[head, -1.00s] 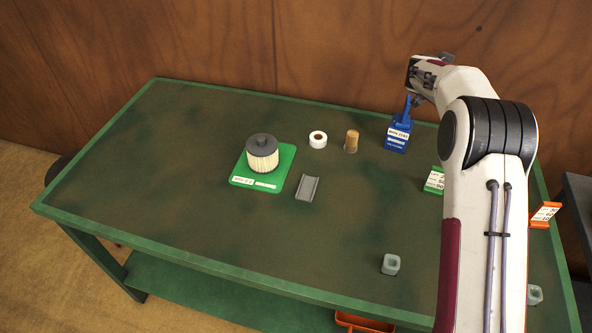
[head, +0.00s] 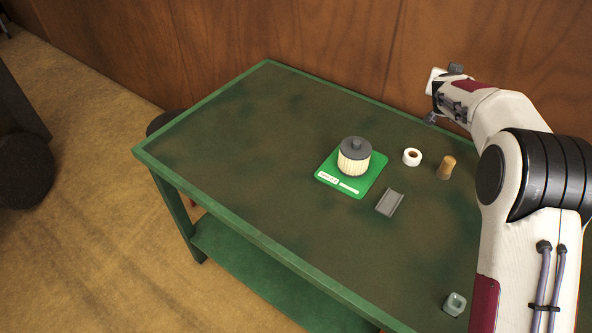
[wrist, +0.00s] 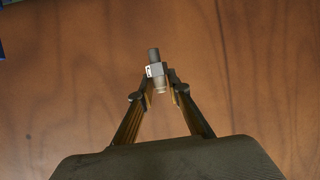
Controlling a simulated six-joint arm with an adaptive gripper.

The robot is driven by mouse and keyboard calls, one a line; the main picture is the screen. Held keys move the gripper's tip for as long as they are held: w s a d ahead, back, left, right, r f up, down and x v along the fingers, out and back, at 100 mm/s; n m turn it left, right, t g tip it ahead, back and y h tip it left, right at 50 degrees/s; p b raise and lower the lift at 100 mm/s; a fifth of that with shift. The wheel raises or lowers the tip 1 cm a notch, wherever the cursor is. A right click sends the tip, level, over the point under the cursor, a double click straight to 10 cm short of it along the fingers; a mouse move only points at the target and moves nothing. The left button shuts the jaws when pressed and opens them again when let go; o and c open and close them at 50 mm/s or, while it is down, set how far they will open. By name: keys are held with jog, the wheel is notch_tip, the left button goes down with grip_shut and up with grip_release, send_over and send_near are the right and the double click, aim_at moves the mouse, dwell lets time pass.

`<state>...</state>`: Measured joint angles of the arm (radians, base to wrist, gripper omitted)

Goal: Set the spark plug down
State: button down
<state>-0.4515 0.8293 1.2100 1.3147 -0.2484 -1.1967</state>
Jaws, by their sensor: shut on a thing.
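The spark plug (wrist: 154,56) shows in the wrist view as a small piece with a dark grey top and a pale lower part. My gripper (wrist: 160,84) is shut on it, with one finger on each side. The plug is upright in that picture, against the brown wood wall. In the head view my gripper (head: 431,119) is high, near the table's back edge; the plug cannot be made out there. A grey channel-shaped cradle (head: 389,203) lies empty on the green table (head: 250,150), below and left of my gripper in the picture.
A ribbed filter (head: 354,160) with a dark cap stands on a green labelled pad (head: 340,187). A white tape roll (head: 412,157) and a tan cylinder (head: 446,167) stand right of it. A grey block (head: 454,304) is near the front edge. The table's left half is clear.

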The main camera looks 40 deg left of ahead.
jog(key=s+a+f+n+g+y, duration=0.1)
jog(key=s+a+n+g+y, duration=0.15)
jog(key=s+a, duration=0.8)
jog(key=s+a+f+n+g+y, duration=0.15)
jog(key=s+a+n+y, duration=0.4)
jog(key=a, duration=0.85)
jog(key=s+a+f+n+g+y, duration=0.1)
jog(key=s+a+f+n+g, duration=0.1)
jog(key=s+a, duration=0.7)
jog(key=s+a+f+n+g+y, duration=0.15)
jog(key=s+a, duration=0.25)
jog(key=s, duration=1)
notch_tip(320, 180, down, 6)
jog(key=shift+a+f+g+h, duration=0.1)
jog(key=shift+g+h, duration=0.15)
jog(key=shift+f, duration=3)
jog(key=shift+f, duration=0.1)
jog(key=shift+f, duration=1.75)
